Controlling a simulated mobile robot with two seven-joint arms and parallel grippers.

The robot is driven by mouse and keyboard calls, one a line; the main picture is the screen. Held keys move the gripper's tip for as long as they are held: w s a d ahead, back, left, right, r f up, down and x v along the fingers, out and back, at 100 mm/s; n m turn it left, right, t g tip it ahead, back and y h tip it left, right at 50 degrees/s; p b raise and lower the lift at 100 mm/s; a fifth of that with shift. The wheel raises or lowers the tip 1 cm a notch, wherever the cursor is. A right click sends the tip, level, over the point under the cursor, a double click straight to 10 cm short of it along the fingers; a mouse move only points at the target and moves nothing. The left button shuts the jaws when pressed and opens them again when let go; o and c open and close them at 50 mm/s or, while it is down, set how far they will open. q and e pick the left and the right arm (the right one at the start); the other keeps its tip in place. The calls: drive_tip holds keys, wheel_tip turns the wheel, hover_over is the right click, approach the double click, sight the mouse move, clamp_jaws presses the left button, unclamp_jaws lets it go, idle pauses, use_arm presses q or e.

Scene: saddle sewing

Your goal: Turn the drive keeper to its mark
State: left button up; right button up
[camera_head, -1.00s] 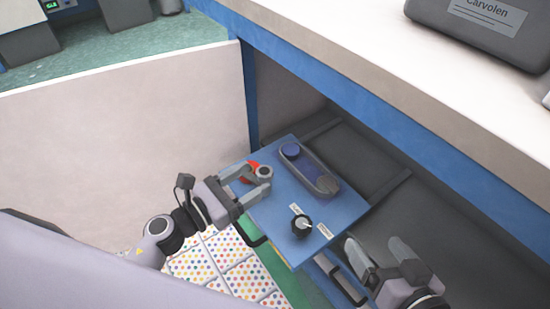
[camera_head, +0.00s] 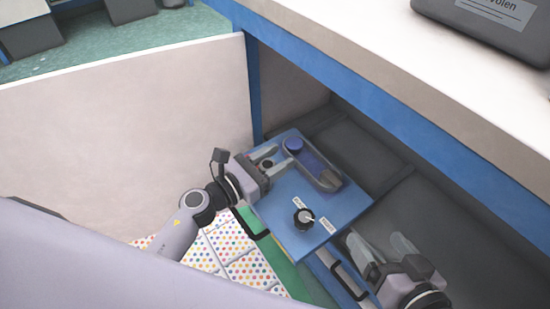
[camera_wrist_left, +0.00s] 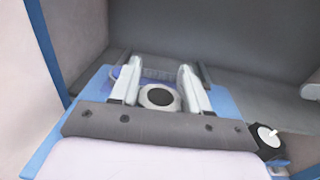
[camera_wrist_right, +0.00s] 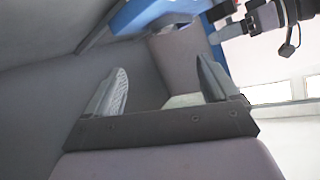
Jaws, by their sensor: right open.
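I cannot tell for certain which part is the drive keeper. A round grey piece with a dark centre (camera_wrist_left: 160,97) is between the fingers of my left gripper (camera_head: 281,160) on the blue panel (camera_head: 270,212). The fingers lie close along both sides of it; whether they press on it is unclear. A black knob with a white pointer (camera_head: 303,219) sits near the panel's front edge between two small white labels; it also shows in the left wrist view (camera_wrist_left: 269,137). My right gripper (camera_head: 380,248) is open and empty, right of the panel.
A recessed tray with a blue round cap (camera_head: 294,145) lies beyond the left gripper. Black handles (camera_head: 345,280) stick out at the panel's front. The white bench top (camera_head: 420,75) overhangs on the right, and a pale partition (camera_head: 120,130) stands at left.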

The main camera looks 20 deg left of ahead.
use_arm(q)
clamp_jaws()
drive_tip(key=shift+f+m+g+h+b, duration=0.2)
drive_tip(key=shift+m+g+h+b, duration=0.5)
drive_tip(key=shift+h+b, duration=0.15)
drive_tip(key=shift+d+m+g+h+b, duration=0.1)
drive_tip(key=shift+m+g+h+b, duration=0.3)
drive_tip(key=shift+h+b, duration=0.1)
drive_tip(key=shift+s+m+g+h+b, duration=0.1)
drive_tip(key=shift+m+g+h+b, duration=0.15)
drive_tip(key=shift+m+g+b, duration=0.15)
drive_tip(key=shift+d+g+h, duration=0.1)
drive_tip(key=shift+g+h, duration=0.2)
drive_tip(key=shift+g, duration=0.1)
drive_tip(key=shift+s+r+m+b, duration=0.15)
drive_tip(key=shift+r+m+b, duration=0.05)
drive_tip(key=shift+m+b, duration=0.2)
use_arm(e)
drive_tip(key=shift+a+f+t+y, duration=0.15)
drive_tip(key=shift+t+y, duration=0.15)
drive_tip(key=shift+t, duration=0.2)
